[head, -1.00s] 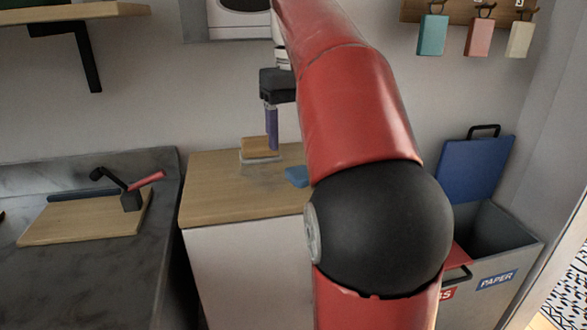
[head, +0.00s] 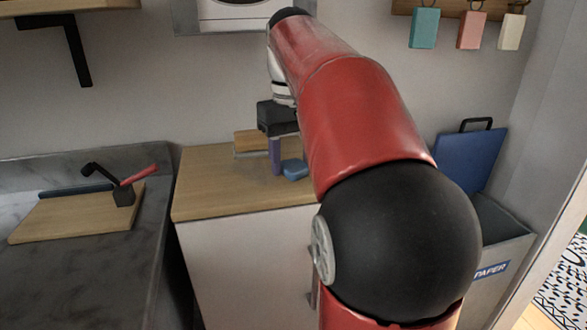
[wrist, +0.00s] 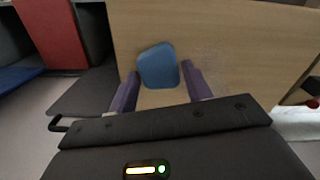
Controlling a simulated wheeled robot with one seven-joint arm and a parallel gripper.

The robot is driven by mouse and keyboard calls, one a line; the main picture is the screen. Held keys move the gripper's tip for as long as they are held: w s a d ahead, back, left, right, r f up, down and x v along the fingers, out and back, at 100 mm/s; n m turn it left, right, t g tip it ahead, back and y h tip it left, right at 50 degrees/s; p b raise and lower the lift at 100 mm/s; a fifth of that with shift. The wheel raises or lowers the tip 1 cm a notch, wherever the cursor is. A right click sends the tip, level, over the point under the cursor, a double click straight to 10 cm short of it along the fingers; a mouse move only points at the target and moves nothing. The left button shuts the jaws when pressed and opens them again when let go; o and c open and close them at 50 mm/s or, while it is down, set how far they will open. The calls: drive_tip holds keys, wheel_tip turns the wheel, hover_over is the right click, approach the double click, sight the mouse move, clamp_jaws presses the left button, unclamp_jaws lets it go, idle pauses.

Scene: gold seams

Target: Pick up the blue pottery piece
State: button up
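The blue pottery piece (head: 294,169) lies on the wooden top of the white cabinet (head: 215,195). In the wrist view the blue piece (wrist: 158,66) lies just beyond and between the two purple fingertips. My gripper (wrist: 158,80) is open, with one finger on each side, and holds nothing. In the head view my gripper (head: 276,170) points down beside the blue piece, just left of it. I cannot tell whether a finger touches the piece.
A wooden block on a clear tray (head: 250,142) stands behind my gripper on the cabinet. A cutting board (head: 75,215) with a dark and red tool lies on the left counter. A grey paper bin (head: 500,250) with a blue lid stands at right.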

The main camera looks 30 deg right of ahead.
drive_tip(key=c, duration=0.6)
drive_tip(key=shift+c, duration=0.2)
